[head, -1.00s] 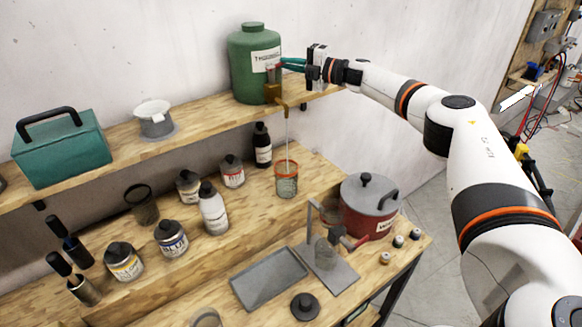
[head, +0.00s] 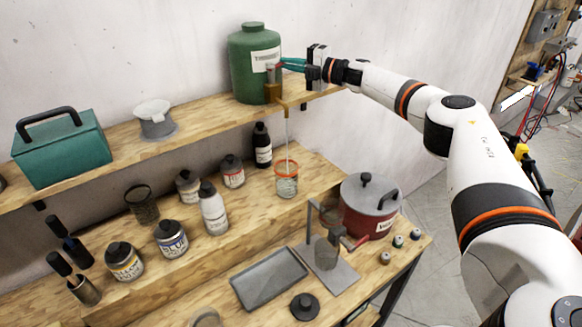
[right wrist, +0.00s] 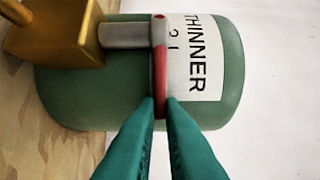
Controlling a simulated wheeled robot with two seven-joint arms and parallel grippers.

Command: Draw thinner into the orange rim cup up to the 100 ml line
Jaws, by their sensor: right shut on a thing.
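The green thinner jug (head: 253,58) stands on the upper shelf, its label reading THINNER in the right wrist view (right wrist: 195,60). A brass tap (head: 272,90) sits at its front, with a red lever (right wrist: 160,80). My right gripper (right wrist: 160,105) has its teal fingers shut on the red lever. A thin pale stream (head: 287,130) runs from the spout down into the orange rim cup (head: 287,180) on the lower step. The cup is clear with markings; the exact liquid level is too small to read. My left gripper is not in view.
Several bottles and jars, including a white bottle (head: 213,212), stand left of the cup. A red pot (head: 370,208) and a grey stand (head: 328,265) are to the right and front. A grey tray (head: 268,278) lies in front. A teal toolbox (head: 62,148) is on the shelf.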

